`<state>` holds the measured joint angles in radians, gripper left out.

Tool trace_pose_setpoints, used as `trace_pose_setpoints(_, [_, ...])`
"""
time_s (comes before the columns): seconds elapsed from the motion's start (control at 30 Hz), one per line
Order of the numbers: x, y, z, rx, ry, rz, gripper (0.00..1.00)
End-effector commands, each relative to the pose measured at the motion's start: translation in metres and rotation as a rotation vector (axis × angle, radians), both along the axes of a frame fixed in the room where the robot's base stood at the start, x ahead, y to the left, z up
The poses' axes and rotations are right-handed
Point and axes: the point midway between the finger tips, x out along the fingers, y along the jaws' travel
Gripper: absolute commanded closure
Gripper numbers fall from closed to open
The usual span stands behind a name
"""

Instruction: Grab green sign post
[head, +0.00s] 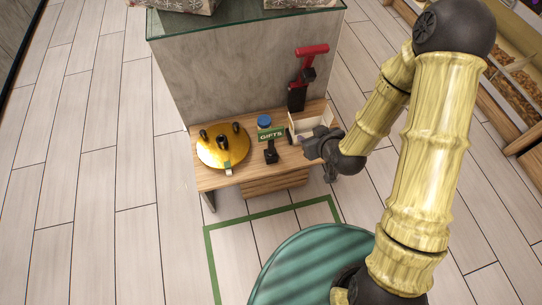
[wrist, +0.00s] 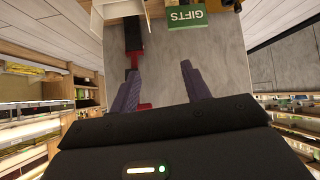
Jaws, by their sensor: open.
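The green sign reading GIFTS (head: 271,135) stands on a small wooden table, with a black stand (head: 271,156) below it. My gripper (head: 318,150) is to the right of the sign, apart from it, with an open cream box close behind. In the wrist view the green sign (wrist: 188,18) appears upside down at the top edge, beyond the fingertips. Its stand is hard to make out there. My gripper (wrist: 160,75) is open, with nothing between its two fingers.
The wooden table (head: 215,181) also holds a round gold tray (head: 210,155) with black-topped items, a blue-lidded jar (head: 264,121), the cream box (head: 312,121) and a tall red-and-black tool (head: 298,95). A grey counter panel (head: 225,80) rises behind. The floor at left is clear.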

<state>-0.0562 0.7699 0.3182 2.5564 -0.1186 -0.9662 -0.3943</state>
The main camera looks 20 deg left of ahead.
Motion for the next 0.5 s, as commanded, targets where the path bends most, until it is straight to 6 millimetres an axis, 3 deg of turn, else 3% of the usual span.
trace_pose_setpoints(0.03, [-0.003,0.011,-0.035,0.027,-0.021,0.017,0.53])
trace_pose_setpoints(0.3, [-0.016,0.055,-0.117,0.175,-0.187,0.052,0.53])
trace_pose_setpoints(0.5, [-0.030,0.072,-0.170,0.281,-0.303,0.010,0.53])
